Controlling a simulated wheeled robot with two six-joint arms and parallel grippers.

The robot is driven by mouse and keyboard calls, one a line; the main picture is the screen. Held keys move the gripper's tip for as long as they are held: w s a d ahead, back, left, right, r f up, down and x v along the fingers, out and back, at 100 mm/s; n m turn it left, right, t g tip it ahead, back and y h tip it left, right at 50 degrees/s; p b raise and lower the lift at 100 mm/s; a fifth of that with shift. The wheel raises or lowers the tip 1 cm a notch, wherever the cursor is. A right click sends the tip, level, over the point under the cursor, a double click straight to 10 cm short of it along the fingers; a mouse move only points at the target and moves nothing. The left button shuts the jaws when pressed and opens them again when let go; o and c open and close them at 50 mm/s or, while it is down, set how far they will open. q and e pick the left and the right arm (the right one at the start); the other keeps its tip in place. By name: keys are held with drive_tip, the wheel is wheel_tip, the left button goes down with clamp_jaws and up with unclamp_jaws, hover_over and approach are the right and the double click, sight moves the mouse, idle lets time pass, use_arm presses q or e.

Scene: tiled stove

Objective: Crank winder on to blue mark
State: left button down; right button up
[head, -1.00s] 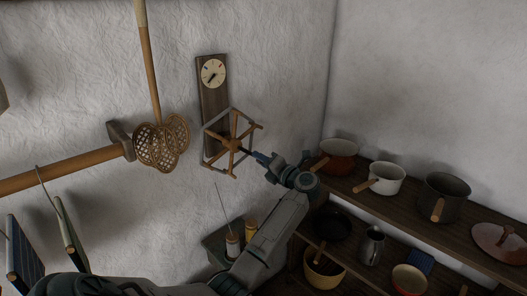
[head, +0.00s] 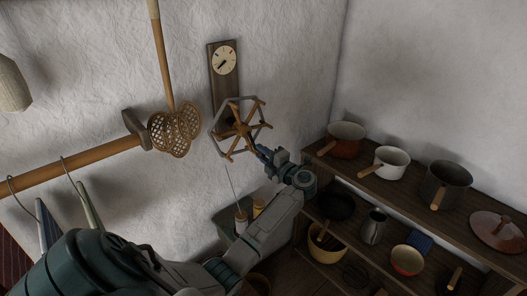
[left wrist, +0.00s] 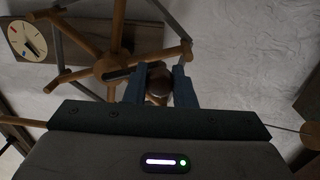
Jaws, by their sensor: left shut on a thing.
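The winder (head: 243,130) is a wooden spoked wheel with a grey six-sided rim, mounted low on a dark wall board (head: 217,88). Above it is a round cream dial (head: 224,60) with a dark pointer aimed to the lower left and small coloured marks, too small to read surely. The dial also shows at the left wrist view's upper left (left wrist: 26,36). My left gripper (head: 262,153) is at the lower right of the wheel's hub. In the left wrist view its blue fingers are shut on the brown handle knob (left wrist: 158,88). My right gripper is out of view.
Spools (head: 241,222) stand below the winder. Shelves at right hold several pots, including a red one (head: 346,142) and a white one (head: 391,160).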

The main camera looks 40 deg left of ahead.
use_arm(q)
drive_tip(key=shift+f, duration=0.1)
drive_tip(key=c, duration=1.2)
unclamp_jaws()
drive_tip(key=shift+d, duration=0.1)
drive_tip(key=shift+d, duration=0.25)
drive_tip(key=s+d+b, duration=0.1)
drive_tip(key=d+b, duration=0.3)
drive_tip(key=d, duration=0.6)
drive_tip(key=shift+f, duration=0.2)
drive_tip(key=shift+d, duration=0.1)
